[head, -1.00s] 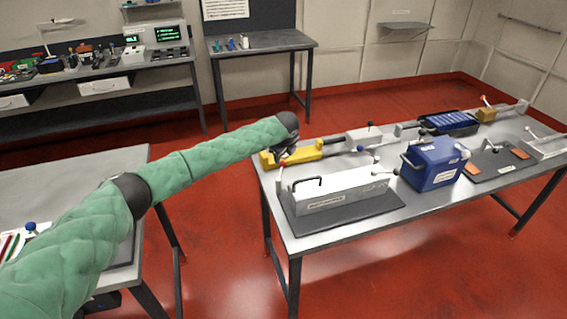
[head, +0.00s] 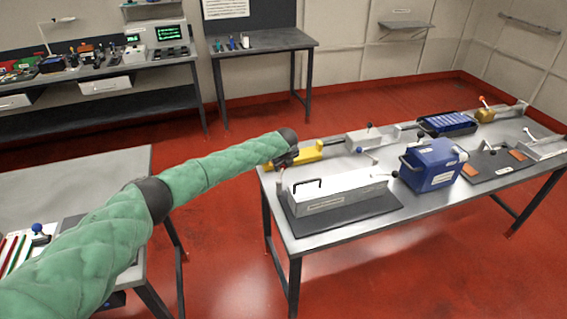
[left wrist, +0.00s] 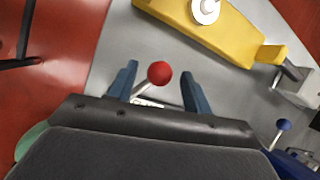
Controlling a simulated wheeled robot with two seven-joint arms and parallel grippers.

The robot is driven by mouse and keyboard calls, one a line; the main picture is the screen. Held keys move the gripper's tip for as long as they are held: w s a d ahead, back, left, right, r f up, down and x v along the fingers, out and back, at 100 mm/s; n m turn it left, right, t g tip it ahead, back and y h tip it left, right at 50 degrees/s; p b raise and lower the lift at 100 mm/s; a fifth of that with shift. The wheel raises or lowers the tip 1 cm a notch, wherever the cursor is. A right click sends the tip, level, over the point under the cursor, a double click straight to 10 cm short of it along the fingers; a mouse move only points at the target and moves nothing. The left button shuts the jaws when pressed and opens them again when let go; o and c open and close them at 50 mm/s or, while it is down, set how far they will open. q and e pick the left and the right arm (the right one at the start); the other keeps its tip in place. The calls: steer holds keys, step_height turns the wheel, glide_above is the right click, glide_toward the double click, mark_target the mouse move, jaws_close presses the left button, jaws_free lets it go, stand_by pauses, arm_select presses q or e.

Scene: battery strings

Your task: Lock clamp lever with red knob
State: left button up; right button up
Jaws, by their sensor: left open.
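The red knob (left wrist: 159,73) on its short lever stands between the two blue fingers of my left gripper (left wrist: 156,86) in the left wrist view. The fingers are apart, with a gap on each side of the knob. In the head view my left gripper (head: 284,162) is at the near left end of the right-hand table, beside the yellow clamp body (head: 310,153). The arm and hand hide the red knob there. The yellow body also shows at the top of the left wrist view (left wrist: 232,40). My right gripper is not in view.
A long white box (head: 338,195) with a black handle lies on a dark mat just in front of my left gripper. A blue case (head: 432,165) stands right of it. A blue-knobbed lever (left wrist: 284,124) shows right in the wrist view.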

arm_select(q)
steer(key=shift+w+f, duration=0.1)
steer(key=shift+f, duration=0.1)
jaws_close()
stand_by(0.3)
